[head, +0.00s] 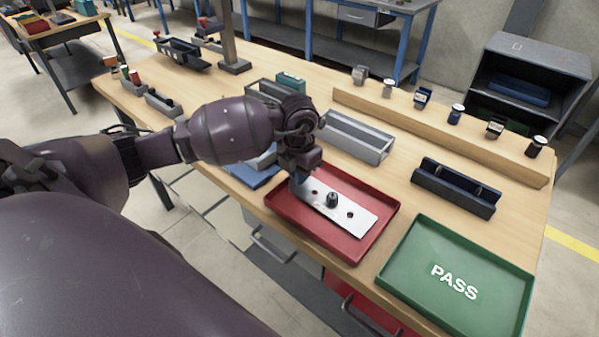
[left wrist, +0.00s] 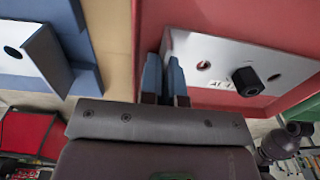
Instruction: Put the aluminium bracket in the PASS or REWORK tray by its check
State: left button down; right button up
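The aluminium bracket (head: 345,211) is a pale metal plate with two holes, a black knob in the middle and an upturned end. It is inside the red tray (head: 385,222); whether it rests on the floor cannot be told. In the left wrist view the bracket (left wrist: 225,66) shows faint lettering near the knob. My left gripper (head: 301,180) is at its left end, with the blue fingers (left wrist: 165,80) close together about the upturned end. The green PASS tray (head: 420,262) is empty at the right. No lettering shows on the red tray. My right gripper is not in view.
A blue tray (head: 250,178) left of the red one holds another pale piece (left wrist: 20,45). A grey open bin (head: 355,140) and a dark holder (head: 453,190) stand behind the trays. A wooden ledge (head: 430,125) with several small items lies further back.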

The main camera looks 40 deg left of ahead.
pick_arm(q)
jog(key=shift+f, duration=0.3)
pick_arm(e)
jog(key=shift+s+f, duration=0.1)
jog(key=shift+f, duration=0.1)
pick_arm(q)
jog(key=c, duration=1.6)
grip_release()
jog(key=shift+r, duration=0.45)
notch_tip(320, 180, up, 12)
jog(key=shift+r+p, duration=0.2)
jog(key=shift+p, duration=0.25)
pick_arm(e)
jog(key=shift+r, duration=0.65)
